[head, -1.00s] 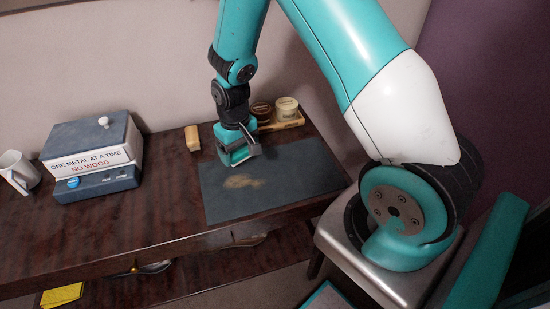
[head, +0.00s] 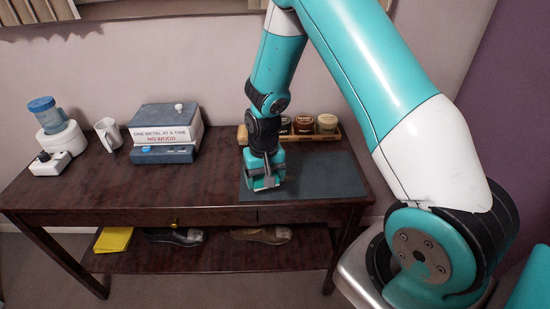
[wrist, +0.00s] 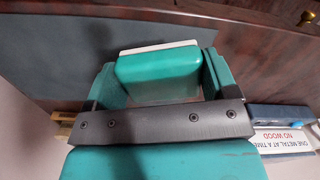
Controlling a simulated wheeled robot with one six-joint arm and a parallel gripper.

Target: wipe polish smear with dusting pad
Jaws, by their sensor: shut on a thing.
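My gripper (head: 265,183) is over the left part of the dark grey mat (head: 325,175) on the table. In the wrist view, my gripper (wrist: 160,80) is shut on the dusting pad (wrist: 158,72), a green block with a pale edge, held between its two fingers. The pad is low over the mat; I cannot tell whether it touches. In the head view the gripper mostly hides the pad. No polish smear shows on the visible part of the mat; the area under and behind the gripper is hidden.
A wooden tray with several jars (head: 327,123) stands behind the mat, and a tan block (head: 242,135) beside it. A lettered box (head: 166,133), a white mug (head: 108,134) and a blue-topped device (head: 55,125) stand left. Shoes (head: 262,235) and a yellow cloth (head: 113,240) lie on the lower shelf.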

